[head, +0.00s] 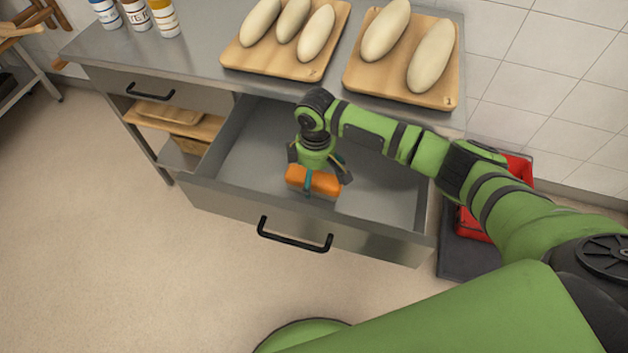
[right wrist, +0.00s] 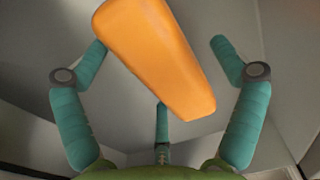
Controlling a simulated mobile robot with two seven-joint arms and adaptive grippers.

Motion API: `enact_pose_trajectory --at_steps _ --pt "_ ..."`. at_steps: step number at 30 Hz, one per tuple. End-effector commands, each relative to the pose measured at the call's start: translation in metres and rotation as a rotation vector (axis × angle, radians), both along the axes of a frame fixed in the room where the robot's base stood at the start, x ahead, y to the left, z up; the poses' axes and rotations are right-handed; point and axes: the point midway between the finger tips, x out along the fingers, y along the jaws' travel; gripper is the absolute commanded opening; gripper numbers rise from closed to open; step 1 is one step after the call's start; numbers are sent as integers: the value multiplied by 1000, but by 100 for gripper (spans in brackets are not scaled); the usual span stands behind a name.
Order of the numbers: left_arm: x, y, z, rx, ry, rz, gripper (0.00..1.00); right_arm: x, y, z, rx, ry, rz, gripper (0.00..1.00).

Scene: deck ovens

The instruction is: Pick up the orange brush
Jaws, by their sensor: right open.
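The orange brush (head: 313,181) lies in the open metal drawer (head: 390,201). In the head view its orange top shows, with a paler part under its front edge. My right gripper (head: 316,172) reaches down into the drawer over the brush, with its fingers spread around it. In the right wrist view the orange brush (right wrist: 155,55) lies slantwise between the open teal fingers of my right gripper (right wrist: 165,75). A gap shows beside the right finger; whether the left finger touches the brush I cannot tell. My left gripper is not in view.
The drawer front with its black handle (head: 294,236) sticks out from the steel counter (head: 205,50). On the counter are two wooden boards (head: 285,66) (head: 400,88) with dough loaves, and several bottles (head: 137,15). A red crate (head: 468,224) stands right of the drawer.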

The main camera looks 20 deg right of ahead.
Motion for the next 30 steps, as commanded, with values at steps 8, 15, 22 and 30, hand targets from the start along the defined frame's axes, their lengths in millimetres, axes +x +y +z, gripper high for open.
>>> enact_pose_trajectory --at_steps 8,15,22,30 --pt "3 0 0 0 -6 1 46 0 0 0 0 0 0 29" --pt "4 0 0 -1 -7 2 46 0 0 0 1 1 0 29" --pt "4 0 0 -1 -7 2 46 1 0 10 0 -1 0 29" --pt "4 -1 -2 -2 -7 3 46 -9 -16 51 -1 -1 -1 29"
